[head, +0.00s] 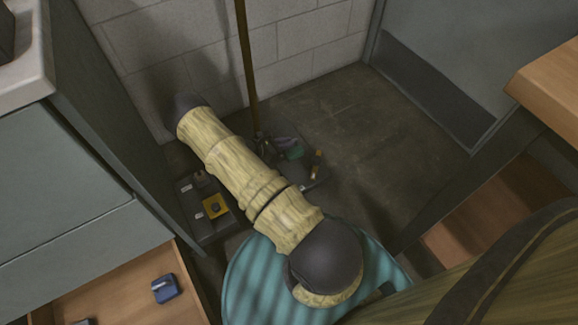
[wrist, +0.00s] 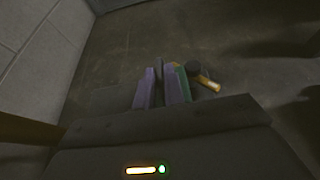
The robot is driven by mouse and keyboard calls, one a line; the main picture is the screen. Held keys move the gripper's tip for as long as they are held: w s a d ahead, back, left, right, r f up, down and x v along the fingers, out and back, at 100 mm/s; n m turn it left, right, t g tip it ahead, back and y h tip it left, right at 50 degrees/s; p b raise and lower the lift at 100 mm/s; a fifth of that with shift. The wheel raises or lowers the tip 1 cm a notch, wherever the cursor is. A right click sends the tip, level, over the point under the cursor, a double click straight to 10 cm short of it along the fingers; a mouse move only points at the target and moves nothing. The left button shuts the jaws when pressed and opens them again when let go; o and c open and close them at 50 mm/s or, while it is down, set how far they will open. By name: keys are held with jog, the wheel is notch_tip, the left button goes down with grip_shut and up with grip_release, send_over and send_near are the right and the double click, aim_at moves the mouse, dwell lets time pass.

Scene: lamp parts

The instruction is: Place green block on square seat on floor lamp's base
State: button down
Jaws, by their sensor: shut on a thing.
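The floor lamp's dark base (head: 192,225) lies on the floor by the wall, partly hidden behind my arm, with the lamp's pole (head: 247,70) rising at its back. My gripper (head: 277,143) is low over the base's right part, close to the pole. In the wrist view, my gripper (wrist: 162,80) shows purplish fingers, shut. The green block (head: 295,153) is at the fingers. In the wrist view, the green block (wrist: 183,84) shows beside the right finger, largely covered, so the grip on it is hard to make out. I cannot make out the square seat under it.
A yellow square piece (head: 215,207) with a dark centre sits on the base's left part. An orange and dark piece (head: 317,163) stands right of the green block. A teal round seat (head: 245,278) is below my arm. An open drawer holds a blue block (head: 165,289).

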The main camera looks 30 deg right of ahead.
aim_at(287, 152)
jog(key=shift+w+d+f, duration=0.3)
jog(key=shift+d+f, duration=0.1)
jog(key=shift+d, duration=0.1)
jog(key=shift+a+f+b, duration=0.1)
jog(key=shift+f+b, duration=1.95)
jog(key=shift+f, duration=1.1)
notch_tip(287, 152, down, 4)
jog(key=b, duration=0.2)
jog(key=shift+r+b, duration=0.1)
jog(key=shift+b, duration=0.2)
